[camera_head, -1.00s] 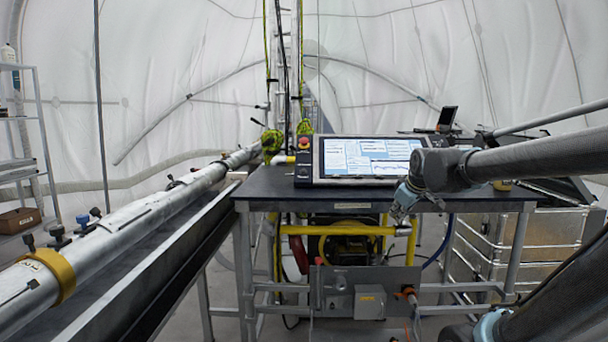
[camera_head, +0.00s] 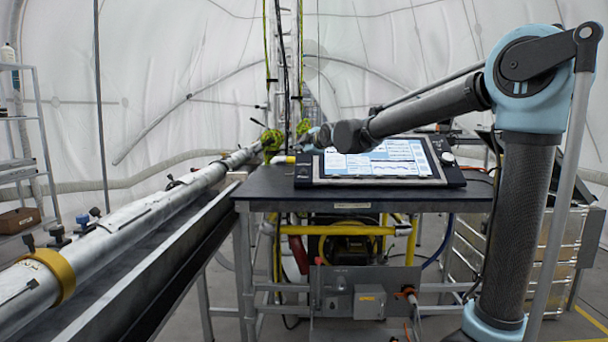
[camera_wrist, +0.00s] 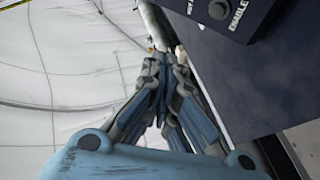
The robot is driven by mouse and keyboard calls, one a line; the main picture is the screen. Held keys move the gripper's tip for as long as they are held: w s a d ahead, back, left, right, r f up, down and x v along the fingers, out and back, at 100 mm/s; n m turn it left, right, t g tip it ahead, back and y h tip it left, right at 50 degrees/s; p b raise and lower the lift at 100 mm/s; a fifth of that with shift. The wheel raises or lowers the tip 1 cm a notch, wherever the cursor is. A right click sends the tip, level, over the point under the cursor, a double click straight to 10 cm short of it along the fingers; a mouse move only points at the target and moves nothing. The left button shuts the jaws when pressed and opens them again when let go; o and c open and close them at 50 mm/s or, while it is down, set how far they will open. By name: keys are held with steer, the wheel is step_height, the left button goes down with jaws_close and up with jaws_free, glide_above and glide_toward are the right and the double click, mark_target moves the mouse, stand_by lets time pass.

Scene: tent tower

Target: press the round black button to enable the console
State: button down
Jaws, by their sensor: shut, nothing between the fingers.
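The console (camera_head: 308,178) lies on the dark table, with a lit screen (camera_head: 380,161). In the wrist view, a corner of the console (camera_wrist: 248,12) shows at the top right. It carries a round dark button (camera_wrist: 218,10) beside the word ENABLE. My gripper (camera_wrist: 163,60) is shut and empty, with its fingertips left of the button and apart from it in that picture. In the head view, my wrist and gripper are over the console's left end. They cover its upper left part, and the fingertips are hard to make out there.
The dark table (camera_head: 265,190) has bare room left of the console and in front of it. A long metal pipe (camera_head: 130,217) runs along the left side. A round knob (camera_head: 447,158) sits at the console's right end.

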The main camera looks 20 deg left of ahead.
mark_target(303, 171)
steer(key=shift+w+f, duration=0.1)
stand_by(0.3)
steer(key=shift+w+a+f, duration=0.2)
steer(key=shift+w+f, duration=0.6)
steer(key=shift+f, duration=0.35)
steer(key=shift+w+a+f, duration=0.2)
steer(key=shift+w+f, duration=0.55)
steer(key=shift+f, duration=0.45)
steer(key=shift+w+a+f, duration=0.2)
steer(key=shift+w+f, duration=0.6)
steer(key=shift+f, duration=0.35)
steer(key=shift+f, duration=0.15)
steer(key=shift+w+a+f, duration=0.1)
steer(key=shift+f, duration=0.05)
steer(key=shift+w+f, duration=0.2)
steer(key=shift+f, duration=0.05)
steer(key=shift+s+r, duration=0.4)
steer(key=shift+r, duration=0.25)
steer(key=shift+s+r, duration=0.1)
